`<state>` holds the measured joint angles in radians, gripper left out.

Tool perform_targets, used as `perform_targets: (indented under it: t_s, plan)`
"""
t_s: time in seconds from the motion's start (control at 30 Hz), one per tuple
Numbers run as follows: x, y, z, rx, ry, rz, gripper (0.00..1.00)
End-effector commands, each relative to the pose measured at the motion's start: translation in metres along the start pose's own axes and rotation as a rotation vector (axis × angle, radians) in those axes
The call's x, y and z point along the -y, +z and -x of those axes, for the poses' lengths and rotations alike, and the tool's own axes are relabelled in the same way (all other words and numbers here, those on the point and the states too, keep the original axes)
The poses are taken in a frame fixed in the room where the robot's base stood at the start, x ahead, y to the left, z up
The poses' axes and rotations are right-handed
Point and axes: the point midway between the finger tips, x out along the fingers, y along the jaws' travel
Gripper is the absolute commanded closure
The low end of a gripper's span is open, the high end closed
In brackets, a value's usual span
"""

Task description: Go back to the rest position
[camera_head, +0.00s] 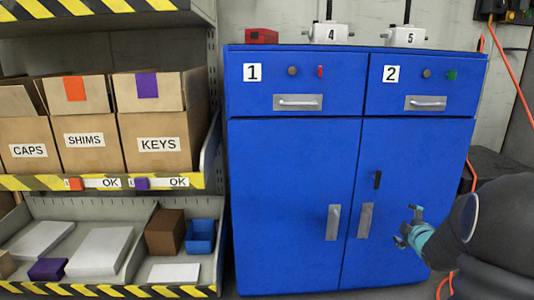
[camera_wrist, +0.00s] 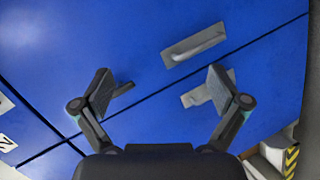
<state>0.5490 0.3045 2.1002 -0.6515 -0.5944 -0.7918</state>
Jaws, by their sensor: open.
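My gripper (camera_head: 408,228) is at the right of the head view, in front of the right door of a blue cabinet (camera_head: 290,180). In the wrist view my gripper (camera_wrist: 158,90) has its two fingers wide apart with nothing between them. The cabinet's blue front (camera_wrist: 150,40) fills most of the wrist view behind the fingers. A grey door handle (camera_wrist: 193,43) shows above and between the fingers. A second handle (camera_wrist: 208,90) is partly hidden behind the right finger. The distance from the fingers to the doors is hard to tell.
Both drawers, marked 1 (camera_head: 253,72) and 2 (camera_head: 391,74), and both doors look shut. A shelf rack (camera_head: 213,150) at left holds boxes such as KEYS (camera_head: 160,145). Devices 4 (camera_head: 329,33) and 5 (camera_head: 404,37) stand on the cabinet. An orange cable (camera_head: 510,70) hangs at right.

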Motion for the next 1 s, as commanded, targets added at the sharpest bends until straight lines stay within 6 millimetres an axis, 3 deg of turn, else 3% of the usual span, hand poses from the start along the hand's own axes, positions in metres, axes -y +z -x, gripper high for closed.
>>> perform_targets:
  t_s: [0.03, 0.13, 0.23, 0.33, 0.47, 0.7, 1.0]
  plan:
    - [0.015, 0.015, 0.006, 0.077, -0.056, -0.086, 0.02]
    - [0.036, 0.036, 0.028, 0.233, -0.145, -0.259, 0.02]
    - [0.051, 0.039, 0.06, 0.375, -0.218, -0.425, 0.02]
    - [0.063, 0.03, 0.099, 0.508, -0.279, -0.583, 0.02]
    - [0.074, 0.002, 0.159, 0.661, -0.351, -0.774, 0.02]
    - [0.087, -0.065, 0.267, 0.835, -0.465, -1.014, 0.02]
    - [0.083, -0.142, 0.376, 0.818, -0.583, -1.107, 0.02]
